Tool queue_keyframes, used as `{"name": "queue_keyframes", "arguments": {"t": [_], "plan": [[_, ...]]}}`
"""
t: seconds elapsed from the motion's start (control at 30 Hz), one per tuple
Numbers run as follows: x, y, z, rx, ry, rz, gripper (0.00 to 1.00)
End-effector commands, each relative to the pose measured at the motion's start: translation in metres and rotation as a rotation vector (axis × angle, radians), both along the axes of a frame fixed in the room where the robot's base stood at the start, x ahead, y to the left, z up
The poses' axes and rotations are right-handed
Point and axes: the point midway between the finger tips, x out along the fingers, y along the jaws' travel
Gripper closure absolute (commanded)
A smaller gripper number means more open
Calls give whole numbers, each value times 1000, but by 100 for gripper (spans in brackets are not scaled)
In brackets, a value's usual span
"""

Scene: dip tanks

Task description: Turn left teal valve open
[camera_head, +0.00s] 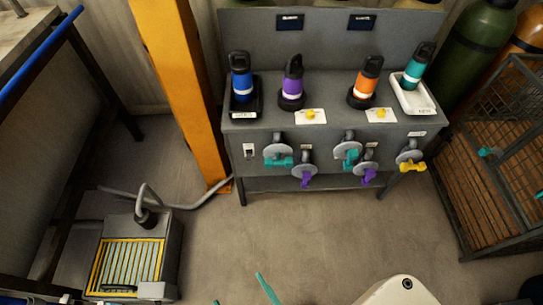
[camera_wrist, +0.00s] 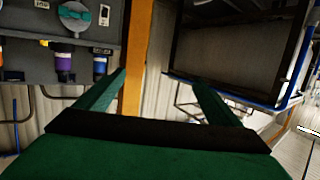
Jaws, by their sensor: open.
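The left teal valve (camera_head: 278,161) is on the front of the grey dip-tank bench (camera_head: 330,130), on a round grey disc. Its handle lies roughly sideways. A teal-handled valve also shows upside down at the top left of the wrist view (camera_wrist: 76,15). A second teal valve (camera_head: 351,157) is further right, its handle tilted. My gripper (camera_wrist: 160,78) is open and empty, with its two green fingers spread apart. In the head view only teal finger parts show at the bottom edge, well in front of and apart from the bench.
Purple valves (camera_head: 305,177) (camera_head: 369,176) and a yellow valve (camera_head: 412,166) share the bench front. Several coloured bottles stand on top. An orange post (camera_head: 175,80) rises left of the bench. A grated box (camera_head: 130,262) is at lower left, a wire cage (camera_head: 495,160) at right. The floor between is clear.

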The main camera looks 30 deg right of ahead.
Motion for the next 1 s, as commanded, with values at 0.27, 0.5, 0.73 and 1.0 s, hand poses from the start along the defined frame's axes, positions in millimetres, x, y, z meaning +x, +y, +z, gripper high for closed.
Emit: {"name": "queue_keyframes", "arguments": {"t": [0.27,0.5,0.73,1.0], "plan": [[61,-44,-72,-25,-59,-119,3],[127,-103,-124,-43,-107,-235,3],[192,-182,-156,-54,-155,-361,3],[252,-272,-167,-59,-201,-479,3]]}}
